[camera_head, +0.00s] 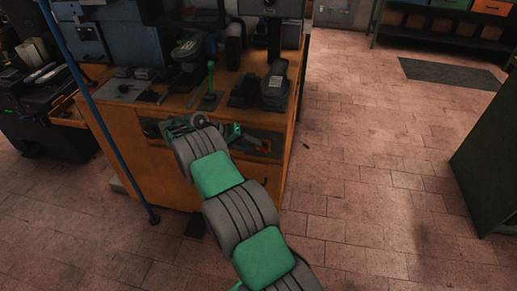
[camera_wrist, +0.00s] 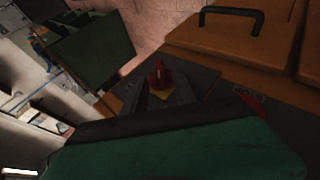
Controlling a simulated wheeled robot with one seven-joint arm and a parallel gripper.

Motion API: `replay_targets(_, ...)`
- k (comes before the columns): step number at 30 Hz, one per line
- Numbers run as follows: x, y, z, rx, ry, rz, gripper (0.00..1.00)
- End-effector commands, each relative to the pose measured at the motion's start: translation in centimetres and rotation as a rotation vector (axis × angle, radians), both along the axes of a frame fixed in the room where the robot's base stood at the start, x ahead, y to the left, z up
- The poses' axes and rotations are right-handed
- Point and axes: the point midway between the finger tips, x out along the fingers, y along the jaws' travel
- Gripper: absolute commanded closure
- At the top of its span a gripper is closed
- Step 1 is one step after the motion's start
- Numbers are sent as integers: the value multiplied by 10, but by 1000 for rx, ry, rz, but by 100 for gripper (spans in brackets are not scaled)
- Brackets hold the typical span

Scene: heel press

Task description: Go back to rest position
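My grey and green arm reaches from the bottom of the head view to the front of the orange workbench (camera_head: 165,178). My gripper (camera_head: 250,139) is at the dark front panel below the bench top. In the wrist view, the two dark fingers of my gripper (camera_wrist: 160,93) stand apart with nothing seen held between them. A red knob on a yellow plate (camera_wrist: 158,75) shows just beyond the fingertips, on a dark panel. I cannot tell whether the fingers touch it.
On the bench stand dark shoe-shaped parts (camera_head: 275,88) and a green-knobbed lever (camera_head: 210,80). A blue pole (camera_head: 100,120) rises at the left. A dark green cabinet (camera_head: 490,160) stands at the right.

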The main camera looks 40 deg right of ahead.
Motion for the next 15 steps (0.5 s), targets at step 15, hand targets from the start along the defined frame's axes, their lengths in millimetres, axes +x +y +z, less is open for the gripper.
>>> replay_targets(15, 9, 24, 21, 2, 1, 0, 66)
